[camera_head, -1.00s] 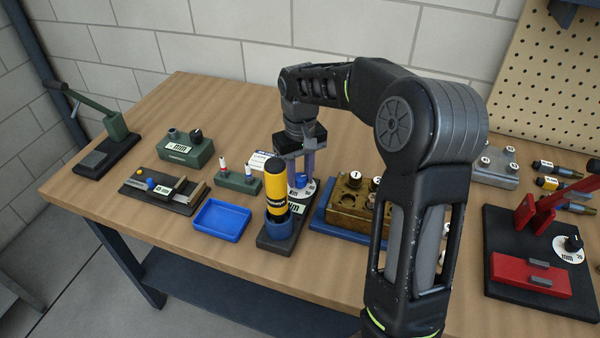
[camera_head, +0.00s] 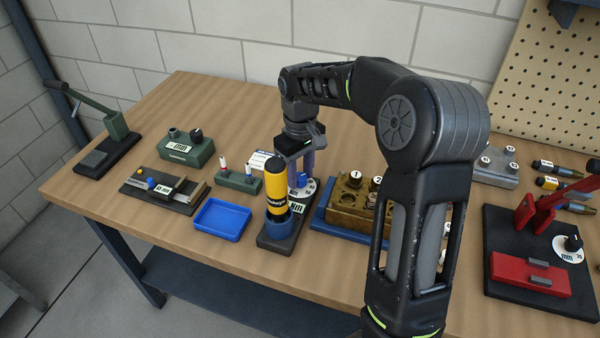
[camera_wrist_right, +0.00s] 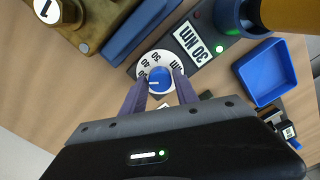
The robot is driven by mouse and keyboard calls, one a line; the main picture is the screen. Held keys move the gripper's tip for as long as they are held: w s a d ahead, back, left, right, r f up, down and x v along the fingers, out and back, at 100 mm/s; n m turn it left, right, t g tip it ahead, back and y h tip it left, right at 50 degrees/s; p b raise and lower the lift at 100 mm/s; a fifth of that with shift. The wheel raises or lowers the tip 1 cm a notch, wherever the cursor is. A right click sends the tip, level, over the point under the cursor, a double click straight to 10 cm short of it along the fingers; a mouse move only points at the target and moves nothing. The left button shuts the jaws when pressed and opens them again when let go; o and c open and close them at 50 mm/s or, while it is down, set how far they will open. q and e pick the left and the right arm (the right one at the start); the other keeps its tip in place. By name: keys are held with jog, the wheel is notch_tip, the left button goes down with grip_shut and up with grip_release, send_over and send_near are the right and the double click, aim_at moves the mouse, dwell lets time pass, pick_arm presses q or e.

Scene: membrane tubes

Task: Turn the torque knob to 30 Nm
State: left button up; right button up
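The torque knob (camera_wrist_right: 160,80) is blue with a white line and sits on a white numbered dial (camera_wrist_right: 144,69). In the wrist view the line points roughly left; the 30 mark is near the top of the dial, and which number the line meets is unclear. The dial's station carries a 30 NM label (camera_wrist_right: 194,43) and a lit green light (camera_wrist_right: 219,49). My right gripper (camera_wrist_right: 161,73) points down at the knob, one purple finger on each side. Whether the fingers touch it is unclear. In the head view the right gripper (camera_head: 301,175) partly covers the knob. My left gripper is not in view.
A yellow-and-black tool (camera_head: 275,187) stands upright in a blue holder in front of the dial. A blue tray (camera_head: 221,220) lies left of it. A brass block (camera_head: 350,207) on a blue plate is close on the right. Bare wood lies behind the green fixtures.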

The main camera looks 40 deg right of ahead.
aim_at(300, 175)
jog(key=o, duration=0.3)
jog(key=shift+r, duration=3.9)
